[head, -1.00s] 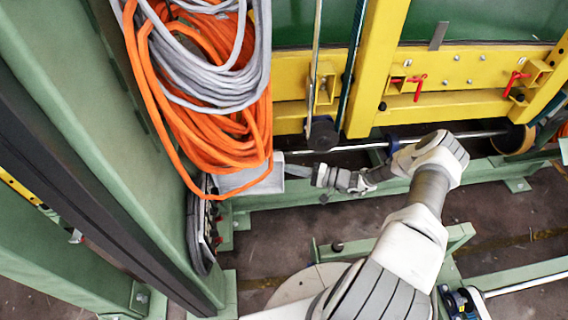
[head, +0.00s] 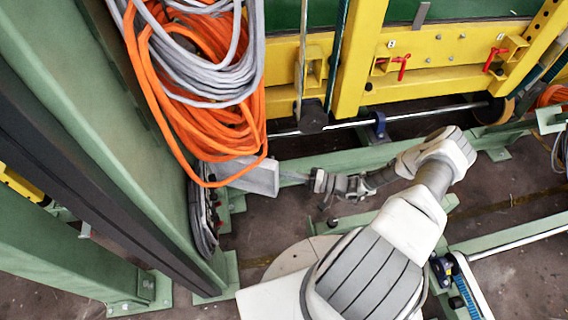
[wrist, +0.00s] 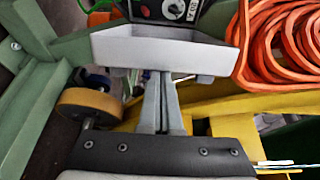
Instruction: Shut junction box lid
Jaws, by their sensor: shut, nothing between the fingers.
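The junction box lid (head: 250,175) is a pale grey, shallow tray-like piece, standing out from the dark box beside the green post in the head view. In the wrist view the lid (wrist: 160,48) spans the upper middle, open, with part of the dark box (wrist: 165,10) and its dial and labels behind it. My gripper (head: 287,176) is at the lid's right side in the head view. In the wrist view my gripper (wrist: 160,75) has its fingers together and empty, with the tips at the lid's lower edge. I cannot tell whether they touch it.
Coiled orange and grey cables (head: 205,100) hang just above the lid. A green post (head: 90,130) stands to the left. A yellow frame (head: 430,60) with red handles and a horizontal shaft lies behind my arm. Open floor shows below the lid.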

